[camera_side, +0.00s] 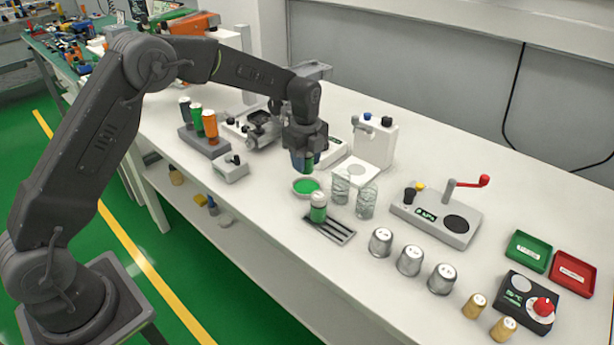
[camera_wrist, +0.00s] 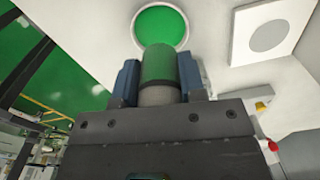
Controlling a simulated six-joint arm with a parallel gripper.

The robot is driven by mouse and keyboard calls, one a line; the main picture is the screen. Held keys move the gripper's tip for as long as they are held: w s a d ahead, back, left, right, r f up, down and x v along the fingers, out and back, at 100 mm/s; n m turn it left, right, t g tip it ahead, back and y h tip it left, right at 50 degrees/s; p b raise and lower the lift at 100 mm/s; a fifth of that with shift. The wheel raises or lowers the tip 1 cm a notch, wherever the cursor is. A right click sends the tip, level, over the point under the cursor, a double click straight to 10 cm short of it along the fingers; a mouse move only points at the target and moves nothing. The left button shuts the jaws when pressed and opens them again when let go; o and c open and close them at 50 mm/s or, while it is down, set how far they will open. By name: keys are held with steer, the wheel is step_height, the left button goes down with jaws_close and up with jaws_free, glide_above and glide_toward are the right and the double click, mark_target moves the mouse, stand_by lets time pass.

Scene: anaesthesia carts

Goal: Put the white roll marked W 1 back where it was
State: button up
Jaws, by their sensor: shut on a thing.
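My gripper (camera_side: 305,165) is shut on a green and grey cylinder (camera_wrist: 159,70), held between two blue fingers in the wrist view. No mark shows on it, so I cannot tell whether it is the roll marked W 1. It is above a small white dish (camera_side: 305,193) with a green inside, which also shows in the wrist view (camera_wrist: 161,25).
Two clear glasses (camera_side: 366,200) stand just right of the dish. A white device (camera_side: 375,145) is behind them. A grey unit with a red-handled crank (camera_side: 435,220) is further right. A rack of coloured bottles (camera_side: 203,140) is left. Bare table lies in front of the grey cylinders.

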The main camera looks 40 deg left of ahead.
steer(key=shift+r, duration=0.6)
